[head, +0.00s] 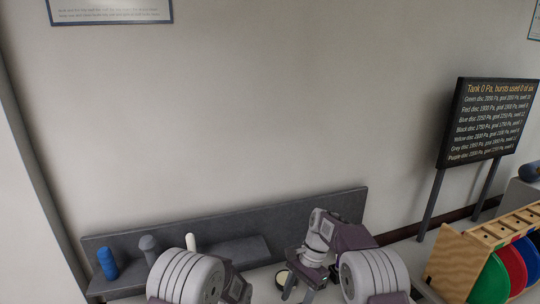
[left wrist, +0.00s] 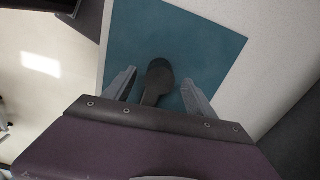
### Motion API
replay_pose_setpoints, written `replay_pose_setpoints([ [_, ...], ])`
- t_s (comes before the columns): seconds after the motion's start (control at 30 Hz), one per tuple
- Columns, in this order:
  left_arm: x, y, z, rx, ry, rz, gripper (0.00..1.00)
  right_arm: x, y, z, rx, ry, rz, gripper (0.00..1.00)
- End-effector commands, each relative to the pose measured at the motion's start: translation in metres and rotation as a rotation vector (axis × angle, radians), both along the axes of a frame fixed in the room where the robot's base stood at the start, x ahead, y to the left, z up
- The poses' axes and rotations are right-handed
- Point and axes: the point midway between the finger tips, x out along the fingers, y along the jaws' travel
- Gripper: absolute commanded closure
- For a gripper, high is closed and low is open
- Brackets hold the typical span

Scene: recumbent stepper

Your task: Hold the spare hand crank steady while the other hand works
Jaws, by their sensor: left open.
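In the left wrist view a dark grey piece (left wrist: 158,78) with a rounded head and a narrower stem lies between my left fingers; it may be the spare hand crank, but I cannot be sure. My left gripper (left wrist: 160,92) is open, one finger on each side of the piece, with visible gaps. The stem's lower end is hidden by the gripper body. A teal mat (left wrist: 205,45) shows beyond it. In the head view my left gripper is out of sight. My right gripper (head: 301,288) points down near the bottom; its jaw state is unclear.
On the grey bench (head: 110,288) stand a blue handle (head: 107,264), a grey handle (head: 149,247) and a white peg (head: 191,242). A round pale-topped item (head: 258,276) sits left of my right gripper. A wooden rack (head: 452,262) of coloured discs and a sign board (head: 488,120) are at right.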

Motion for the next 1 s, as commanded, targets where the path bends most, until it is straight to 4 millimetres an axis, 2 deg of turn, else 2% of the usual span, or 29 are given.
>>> replay_pose_setpoints([
  [0.2,0.002,-0.001,0.059,-0.002,-0.007,0.000,0.35,0.000,0.000,0.000,0.000,0.000,0.000,0.49],
  [0.33,0.001,0.000,0.085,-0.002,-0.006,0.000,0.35,0.000,0.000,0.000,0.000,0.000,0.000,0.49],
  [0.5,0.000,0.000,0.102,-0.001,-0.003,0.000,0.35,0.000,0.000,0.000,0.000,0.000,0.000,0.49],
  [0.67,0.001,0.003,0.105,-0.001,-0.003,0.010,0.35,0.001,-0.001,0.002,0.000,-0.004,-0.002,0.49],
  [0.77,0.010,0.013,0.118,-0.011,-0.038,0.040,0.35,0.009,-0.003,0.029,0.005,-0.065,-0.009,0.49],
  [0.83,0.008,0.026,0.132,-0.016,-0.059,0.075,0.35,0.000,-0.008,0.054,0.005,-0.089,-0.016,0.49],
  [0.9,-0.003,0.043,0.141,-0.018,-0.069,0.115,0.35,-0.023,-0.018,0.071,-0.015,-0.093,-0.023,0.49],
  [1.0,-0.023,0.062,0.148,-0.024,-0.078,0.215,0.35,-0.054,-0.034,0.077,-0.048,-0.129,0.001,0.49],
])
